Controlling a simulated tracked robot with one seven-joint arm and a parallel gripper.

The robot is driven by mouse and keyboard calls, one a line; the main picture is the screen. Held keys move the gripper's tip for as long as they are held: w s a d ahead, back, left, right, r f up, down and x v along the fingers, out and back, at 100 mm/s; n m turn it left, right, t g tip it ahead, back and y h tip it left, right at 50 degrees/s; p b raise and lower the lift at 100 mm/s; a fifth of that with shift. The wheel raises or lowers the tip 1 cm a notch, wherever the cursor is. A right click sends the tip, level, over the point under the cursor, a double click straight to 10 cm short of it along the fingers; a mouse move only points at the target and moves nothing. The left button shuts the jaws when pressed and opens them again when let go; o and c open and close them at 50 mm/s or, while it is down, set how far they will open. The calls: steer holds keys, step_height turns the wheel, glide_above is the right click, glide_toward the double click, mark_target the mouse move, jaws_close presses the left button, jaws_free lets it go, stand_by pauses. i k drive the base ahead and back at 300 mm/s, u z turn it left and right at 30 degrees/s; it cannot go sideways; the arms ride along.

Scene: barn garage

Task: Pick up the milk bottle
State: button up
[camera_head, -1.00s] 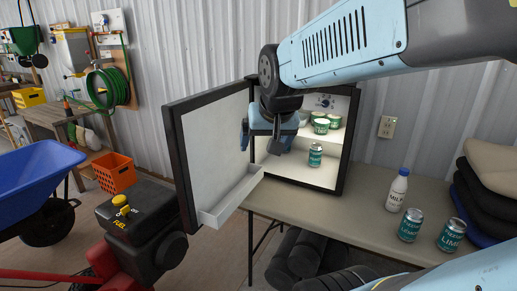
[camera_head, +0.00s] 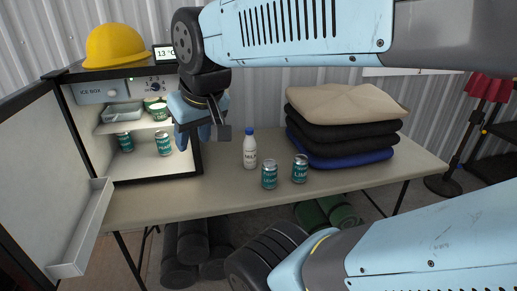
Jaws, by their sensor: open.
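The milk bottle (camera_head: 250,150) is white with a blue cap and a dark label. It stands upright on the beige table (camera_head: 400,166), behind two teal cans. My gripper (camera_head: 212,135) is open and points down, to the left of the bottle and apart from it, in front of the right edge of the ice box. Its fingers are partly hidden by its own blue body, and nothing shows between them.
Folded blankets (camera_head: 345,125) are stacked to the right. The open ice box (camera_head: 188,170) holds cans and bowls; its door (camera_head: 45,170) swings out left.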

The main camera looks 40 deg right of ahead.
mark_target(250, 144)
steer(key=z, duration=0.8)
steer(key=k, duration=0.35)
steer(key=z, duration=0.25)
steer(key=i, duration=0.45)
steer(key=u, duration=0.1)
